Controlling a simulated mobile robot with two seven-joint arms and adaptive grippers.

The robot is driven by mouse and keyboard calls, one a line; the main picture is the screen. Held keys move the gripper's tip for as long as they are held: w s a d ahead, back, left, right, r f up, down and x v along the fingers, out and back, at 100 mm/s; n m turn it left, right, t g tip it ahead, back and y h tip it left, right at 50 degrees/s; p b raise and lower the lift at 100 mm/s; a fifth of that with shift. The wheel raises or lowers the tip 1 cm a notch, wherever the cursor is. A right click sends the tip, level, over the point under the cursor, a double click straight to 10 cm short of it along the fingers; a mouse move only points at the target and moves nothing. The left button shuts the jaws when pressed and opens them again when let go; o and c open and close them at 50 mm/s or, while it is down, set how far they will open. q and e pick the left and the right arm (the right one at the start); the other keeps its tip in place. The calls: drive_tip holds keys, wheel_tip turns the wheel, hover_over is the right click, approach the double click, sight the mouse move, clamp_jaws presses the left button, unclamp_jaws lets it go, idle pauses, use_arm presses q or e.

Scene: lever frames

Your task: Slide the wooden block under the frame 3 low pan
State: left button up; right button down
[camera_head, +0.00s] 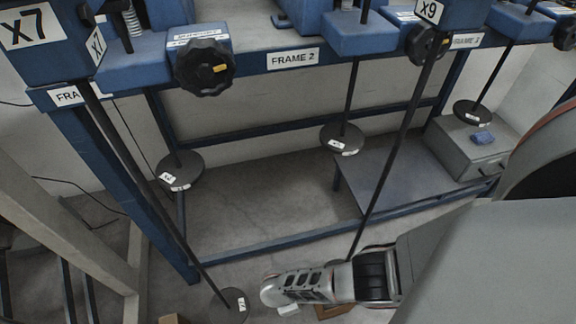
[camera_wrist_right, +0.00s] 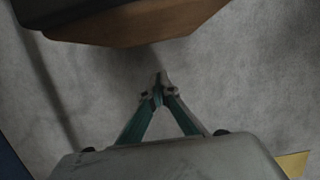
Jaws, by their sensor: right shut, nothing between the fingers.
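My right gripper (camera_wrist_right: 160,85) is shut and empty in the right wrist view, its fingertips together over the grey floor. A brown wooden block (camera_wrist_right: 150,30) lies just beyond the fingertips, apart from them. A dark round pan (camera_wrist_right: 75,12) overlaps the block's upper left part; I cannot tell whether they touch. In the head view my right gripper (camera_head: 300,288) is low in the middle and hides most of the block (camera_head: 332,311). The X9 rod (camera_head: 395,160) runs down behind my right arm, its lower end hidden. My left gripper is not in view.
Another low pan (camera_head: 234,306) hangs on the X7 rod at lower left, with a brown piece (camera_head: 172,319) near it. The blue frame's lower bar (camera_head: 270,243) crosses behind. Higher pans (camera_head: 180,172) hang farther back. A grey box (camera_head: 460,150) stands at right.

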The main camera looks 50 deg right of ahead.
drive_tip(key=shift+s+d+f+b, duration=0.1)
drive_tip(key=shift+s+f+b, duration=0.15)
drive_tip(key=shift+f, duration=0.3)
drive_tip(key=shift+s+d+f+b, duration=0.1)
drive_tip(key=shift+s+f+b, duration=0.15)
drive_tip(key=shift+f, duration=0.25)
drive_tip(key=shift+s+d+r+p, duration=0.1)
drive_tip(key=shift+d+r+p, duration=0.2)
drive_tip(key=shift+d, duration=0.2)
drive_tip(key=shift+d+r+p, duration=0.2)
drive_tip(key=shift+d+r, duration=0.05)
drive_tip(key=shift+d, duration=0.25)
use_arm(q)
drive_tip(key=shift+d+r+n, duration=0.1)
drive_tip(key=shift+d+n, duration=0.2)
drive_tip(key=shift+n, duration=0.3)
use_arm(e)
drive_tip(key=shift+s+d, duration=0.4)
drive_tip(key=shift+d, duration=0.25)
